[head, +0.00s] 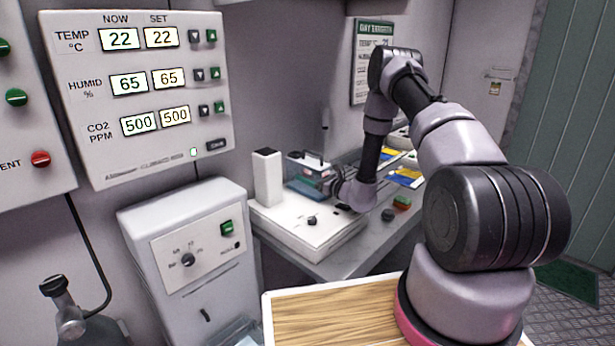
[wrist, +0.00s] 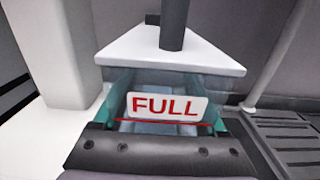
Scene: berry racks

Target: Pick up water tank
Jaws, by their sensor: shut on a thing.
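The water tank is a bluish, see-through box with a white lid (wrist: 170,50). A red "FULL" label (wrist: 167,106) is on its near side, above a red line. In the head view the water tank (head: 303,163) is small, beside a white block on the bench unit. My gripper (wrist: 167,122) is shut on the tank, with teal finger parts at both sides of the label. In the head view my gripper (head: 333,184) is at the tank's right end, its fingers too small to make out. The tank's underside is hidden, so I cannot tell whether it rests on the unit.
A white upright block (head: 267,177) stands close left of the tank on the white unit (head: 300,232). A dark upright post (wrist: 173,25) shows above the lid. A grey slotted surface (wrist: 290,140) lies right. Blue-and-yellow items (head: 405,177) lie farther along the bench.

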